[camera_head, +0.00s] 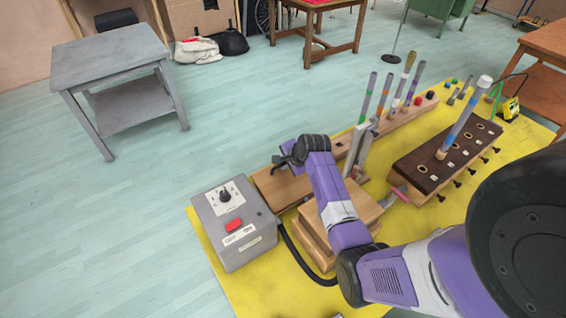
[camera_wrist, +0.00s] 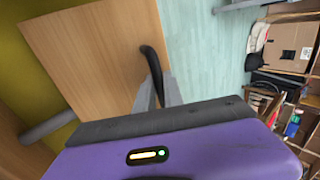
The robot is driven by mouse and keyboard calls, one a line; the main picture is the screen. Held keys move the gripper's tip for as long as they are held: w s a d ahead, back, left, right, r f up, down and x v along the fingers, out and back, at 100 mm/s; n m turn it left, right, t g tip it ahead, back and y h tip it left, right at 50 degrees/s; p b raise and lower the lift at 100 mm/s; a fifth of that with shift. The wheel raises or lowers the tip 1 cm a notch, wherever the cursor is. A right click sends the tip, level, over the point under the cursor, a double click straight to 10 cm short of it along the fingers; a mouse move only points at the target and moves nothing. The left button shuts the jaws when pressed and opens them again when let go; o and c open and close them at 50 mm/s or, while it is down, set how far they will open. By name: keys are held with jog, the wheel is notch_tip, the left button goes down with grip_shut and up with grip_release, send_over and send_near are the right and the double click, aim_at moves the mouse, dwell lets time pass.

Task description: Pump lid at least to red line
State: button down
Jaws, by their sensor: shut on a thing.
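A wooden board (camera_wrist: 90,60), which looks like the lid, fills the left of the wrist view. A dark curved handle (camera_wrist: 149,56) is at its right edge. My gripper (camera_wrist: 152,82) is shut on this handle, its grey fingers meeting around the lower part. In the head view my gripper (camera_head: 287,156) is at the far left end of a low wooden piece (camera_head: 277,190), partly hidden by my purple arm. A stepped wooden block (camera_head: 312,232) stands nearer, behind my forearm. I cannot make out a red line in either view.
A grey control box (camera_head: 233,225) with a knob and red button stands at left; a black hose (camera_head: 294,256) runs from it. A dark-topped block (camera_head: 420,165) with a striped mallet and several upright sticks stand right. The yellow mat (camera_head: 215,275) underlies them.

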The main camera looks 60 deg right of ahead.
jog(key=shift+s+a+r, duration=0.25)
jog(key=shift+s+a, duration=0.2)
jog(key=shift+s, duration=0.25)
jog(key=c, duration=1.4)
grip_release()
jog(key=shift+o, duration=0.2)
jog(key=shift+r, duration=0.1)
jog(key=shift+w, duration=0.1)
jog(key=shift+r, duration=0.15)
jog(key=shift+r, duration=0.2)
jog(key=b+v, duration=0.1)
jog(key=v, duration=0.6)
jog(key=shift+r, duration=0.15)
